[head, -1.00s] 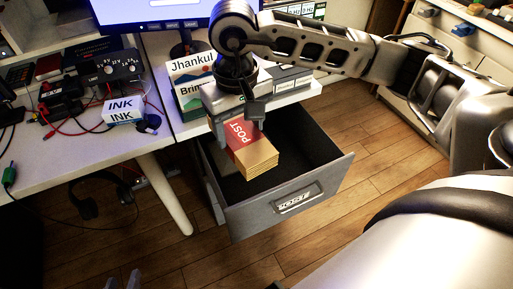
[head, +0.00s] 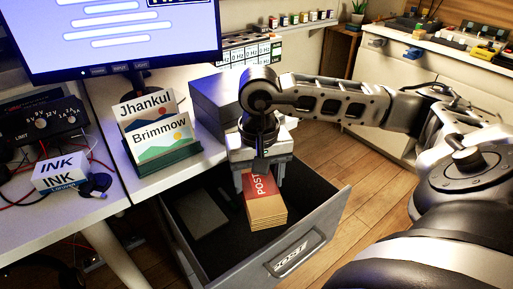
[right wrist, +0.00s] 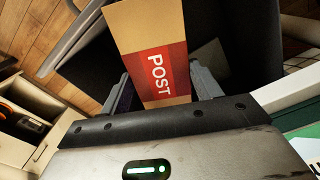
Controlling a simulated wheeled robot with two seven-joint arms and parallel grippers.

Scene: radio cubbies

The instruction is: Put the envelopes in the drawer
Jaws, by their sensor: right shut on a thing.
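My right gripper (head: 260,184) is shut on a stack of brown envelopes (head: 266,210) with a red POST band. The stack hangs within the outline of the open grey drawer (head: 328,222); I cannot tell whether it touches the dark drawer floor. In the right wrist view, the envelopes (right wrist: 150,35) sit between the two fingers (right wrist: 158,92), with the dark drawer interior around them. My left gripper is not in view.
A flat grey piece (head: 203,214) lies in the drawer's left part. A card holder (head: 160,160) stands on the desk beside the drawer, with a dark grey box (head: 215,105) behind it. A monitor (head: 110,35) and an ink box (head: 60,172) are further left.

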